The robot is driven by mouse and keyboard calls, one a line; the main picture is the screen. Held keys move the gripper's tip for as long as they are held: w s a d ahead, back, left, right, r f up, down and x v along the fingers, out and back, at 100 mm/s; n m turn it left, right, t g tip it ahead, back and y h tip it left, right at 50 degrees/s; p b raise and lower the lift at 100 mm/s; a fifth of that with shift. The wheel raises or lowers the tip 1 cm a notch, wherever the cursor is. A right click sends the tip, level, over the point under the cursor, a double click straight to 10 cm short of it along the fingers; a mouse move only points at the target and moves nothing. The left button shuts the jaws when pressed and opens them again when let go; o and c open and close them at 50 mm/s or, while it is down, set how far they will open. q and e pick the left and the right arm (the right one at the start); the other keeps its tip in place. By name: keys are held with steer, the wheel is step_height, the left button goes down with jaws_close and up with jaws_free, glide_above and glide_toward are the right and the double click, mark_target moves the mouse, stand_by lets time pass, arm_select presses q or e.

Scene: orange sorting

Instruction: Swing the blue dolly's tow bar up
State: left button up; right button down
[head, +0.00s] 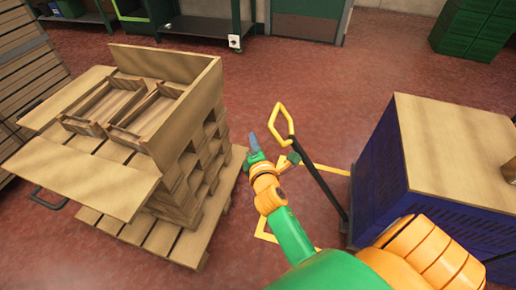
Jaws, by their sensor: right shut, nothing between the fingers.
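The blue dolly's load, a dark blue slatted crate (385,165) with a flat wooden top, stands at the right; the dolly's base is mostly hidden. Its tow bar (322,185) is dark and leans up and left from beside the crate. It ends in a yellow loop handle (292,122). My right gripper (250,141) is shut and empty, just left of the handle and apart from it in the picture. I cannot tell their distance in depth. My right forearm covers part of the floor left of the bar's foot. My left gripper is out of view.
A wooden pallet stack (190,245) with open boxes and boards stands close on the left. Green crates (470,30) stand at the back right. The red floor (310,75) behind the handle is clear.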

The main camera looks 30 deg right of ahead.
steer(key=d, duration=0.2)
steer(key=w+d+p, duration=0.1)
steer(key=d, duration=0.1)
steer(key=shift+d+r, duration=0.1)
steer(key=shift+r, duration=0.3)
